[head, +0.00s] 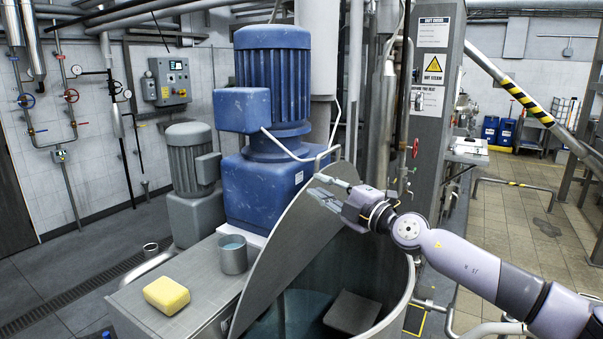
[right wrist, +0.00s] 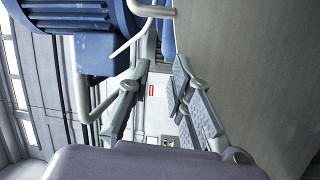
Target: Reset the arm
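My right gripper (head: 324,188) is at the upper edge of the raised, grey mixer lid (head: 285,240), close to the lid's bent handle (head: 337,158). In the right wrist view its two fingers (right wrist: 160,78) stand apart with nothing between them. The lid's flat face (right wrist: 245,60) fills the right side there, and a pale handle bar (right wrist: 150,9) shows at the top, beyond the fingers. Whether a finger touches the lid is unclear. My right arm reaches in from the lower right. My left gripper is not in view.
The open mixer vessel (head: 408,300) lies under the lid and my arm. A blue motor (head: 272,85) stands behind it. A yellow sponge (head: 166,295) and a grey cup (head: 233,256) sit on the metal ledge (head: 200,282). A grey post (head: 432,120) rises behind my wrist. Tiled floor is open at right.

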